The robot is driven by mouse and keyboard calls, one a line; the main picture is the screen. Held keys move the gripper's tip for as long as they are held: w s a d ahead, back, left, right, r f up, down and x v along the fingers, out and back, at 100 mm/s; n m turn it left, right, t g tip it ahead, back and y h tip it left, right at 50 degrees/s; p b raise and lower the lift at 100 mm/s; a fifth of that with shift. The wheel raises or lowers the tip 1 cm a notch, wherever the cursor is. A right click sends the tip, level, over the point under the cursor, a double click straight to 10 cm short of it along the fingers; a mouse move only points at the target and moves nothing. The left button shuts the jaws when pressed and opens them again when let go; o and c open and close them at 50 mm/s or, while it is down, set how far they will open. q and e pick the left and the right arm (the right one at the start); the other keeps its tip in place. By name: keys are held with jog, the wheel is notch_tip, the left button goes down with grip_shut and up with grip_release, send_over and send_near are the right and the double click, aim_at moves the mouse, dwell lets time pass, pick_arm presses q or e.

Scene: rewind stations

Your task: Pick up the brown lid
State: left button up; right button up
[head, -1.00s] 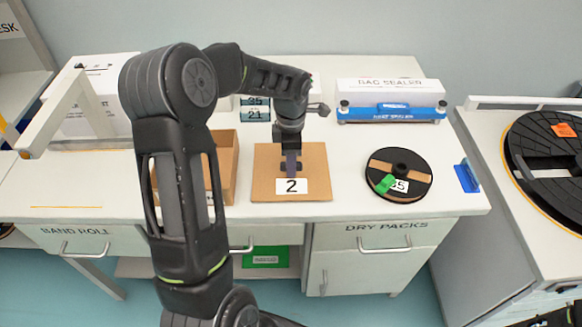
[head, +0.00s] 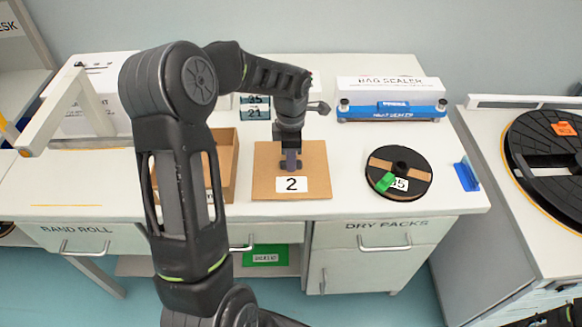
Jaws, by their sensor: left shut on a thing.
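The brown lid (head: 312,180) is a flat square cardboard piece with a white label reading 2, lying level on or just above the white bench. A dark handle shows at its middle. My left gripper (head: 291,163) points down over the lid's centre and is shut on that handle; the fingertips partly hide it. I cannot tell whether the lid has left the surface. My right gripper is not in view.
An open brown box (head: 228,155) stands left of the lid, partly behind my left arm. A black reel (head: 411,161) with a green tab lies to the right. A blue and white bag sealer (head: 392,113) stands behind. Bench space in front is narrow.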

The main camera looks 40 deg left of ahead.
pick_arm(q)
grip_shut()
jog(key=shift+r, duration=0.1)
notch_tip(320, 180, up, 10)
jog(key=b, duration=0.1)
dwell(0.4)
dwell(0.5)
